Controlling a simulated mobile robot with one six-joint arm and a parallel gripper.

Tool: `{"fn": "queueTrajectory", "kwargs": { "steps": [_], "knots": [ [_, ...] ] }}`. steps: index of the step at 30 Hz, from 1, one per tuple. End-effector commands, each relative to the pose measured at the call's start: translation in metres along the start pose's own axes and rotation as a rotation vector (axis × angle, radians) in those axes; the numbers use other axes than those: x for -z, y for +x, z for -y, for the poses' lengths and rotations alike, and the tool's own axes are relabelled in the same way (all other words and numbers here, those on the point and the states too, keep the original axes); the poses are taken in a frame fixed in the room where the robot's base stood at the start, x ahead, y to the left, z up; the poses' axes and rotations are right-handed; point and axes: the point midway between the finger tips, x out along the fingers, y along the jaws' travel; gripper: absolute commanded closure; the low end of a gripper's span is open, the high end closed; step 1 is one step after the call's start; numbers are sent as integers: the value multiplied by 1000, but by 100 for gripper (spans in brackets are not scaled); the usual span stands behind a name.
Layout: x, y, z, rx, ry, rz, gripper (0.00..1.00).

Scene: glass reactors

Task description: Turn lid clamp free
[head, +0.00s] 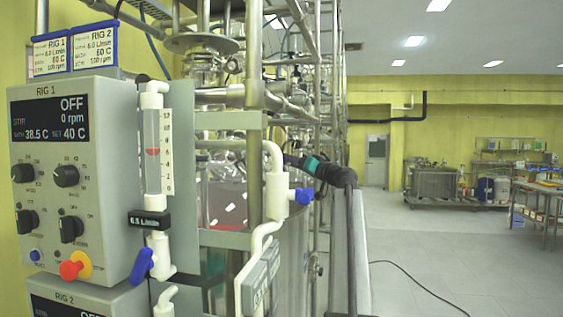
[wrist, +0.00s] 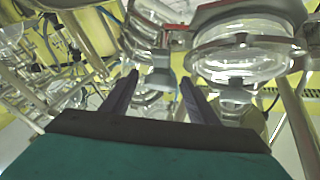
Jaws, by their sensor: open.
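In the wrist view, my gripper (wrist: 159,77) is open, with its two dark fingers pointing up into the rig. A small grey block (wrist: 160,80) on a metal bracket shows between the fingertips, and it may be part of the lid clamp. I cannot tell if the fingers touch it. To its right is a clear glass vessel (wrist: 243,60) with a metal band (wrist: 240,40) around it. A red strip (wrist: 175,27) lies along the bracket above the block. In the head view, my dark arm with a teal band reaches in among the rig's frame, and the clamp cannot be made out.
The RIG 1 control box (head: 75,180) and a flow meter (head: 153,150) stand close at left. Valves with blue handles (head: 142,264) and white pipes (head: 272,195) are near. Steel posts and glassware crowd the rig. The floor (head: 440,250) at right is mostly open, with a black cable.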

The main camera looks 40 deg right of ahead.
Motion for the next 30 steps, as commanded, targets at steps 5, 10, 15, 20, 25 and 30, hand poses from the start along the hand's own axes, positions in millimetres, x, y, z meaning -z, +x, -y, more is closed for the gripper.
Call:
{"fn": "queueTrajectory", "kwargs": {
  "steps": [5,10,15,20,25,30],
  "knots": [
    [-2,-32,0,-1,-1,-1,46],
    [-2,-59,0,-1,-1,-1,46],
    [-2,-80,1,-1,-1,-1,46],
    [-1,-90,0,-1,0,-1,46],
    [0,-92,0,-1,0,-1,46],
    [0,-92,0,-1,0,-1,46]
  ]
}}
